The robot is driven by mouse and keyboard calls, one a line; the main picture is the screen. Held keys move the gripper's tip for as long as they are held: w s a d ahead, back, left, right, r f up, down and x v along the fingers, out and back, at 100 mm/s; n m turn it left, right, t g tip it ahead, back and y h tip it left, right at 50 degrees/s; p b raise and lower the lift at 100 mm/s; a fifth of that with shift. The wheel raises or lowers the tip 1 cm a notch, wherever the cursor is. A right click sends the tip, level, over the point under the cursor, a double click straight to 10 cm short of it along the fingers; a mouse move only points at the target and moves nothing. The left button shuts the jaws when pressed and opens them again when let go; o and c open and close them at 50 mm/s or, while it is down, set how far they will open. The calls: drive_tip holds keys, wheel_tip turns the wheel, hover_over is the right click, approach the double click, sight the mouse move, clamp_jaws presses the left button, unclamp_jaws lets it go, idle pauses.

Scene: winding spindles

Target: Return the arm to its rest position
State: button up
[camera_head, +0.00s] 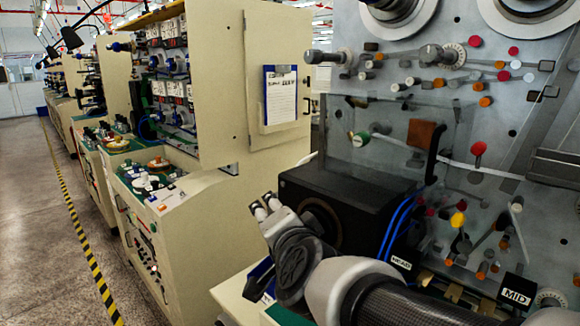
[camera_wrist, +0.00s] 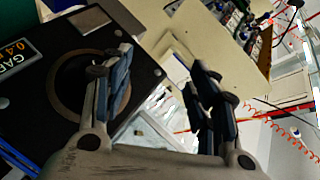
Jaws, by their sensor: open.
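My gripper (camera_head: 265,206) shows at the lower middle of the head view, with its fingers pointing up and to the left. It is just left of a black box (camera_head: 375,192), and I cannot tell whether they touch. In the wrist view, the two fingers of my gripper (camera_wrist: 158,75) stand well apart with nothing between them. Behind the left finger is the black box (camera_wrist: 40,50) with a round ring on its face. My arm comes in from the bottom right of the head view and hides part of the table.
A grey machine panel (camera_head: 400,120) with coloured knobs and rollers stands on the right. A cream cabinet (camera_head: 235,90) with a clipboard (camera_head: 280,97) is behind the gripper. More winding machines line the left. The aisle floor (camera_head: 45,230) with a yellow-black stripe is clear.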

drive_tip(key=s+d+f+n+g+h, duration=0.1)
drive_tip(key=s+d+f+n+g, duration=0.2)
drive_tip(key=s, duration=0.6)
drive_tip(key=s+d+f+n+g+h, duration=0.1)
drive_tip(key=s+d+f+n+g, duration=0.2)
drive_tip(key=s+d+f, duration=0.4)
drive_tip(key=s+d+f+n+g+h, duration=0.1)
drive_tip(key=s+d+f+n+g, duration=0.2)
drive_tip(key=s, duration=0.8)
drive_tip(key=d+f, duration=0.2)
drive_tip(key=d, duration=0.2)
drive_tip(key=shift+g+h, duration=0.3)
drive_tip(key=shift+h, duration=0.1)
drive_tip(key=shift+f, duration=0.1)
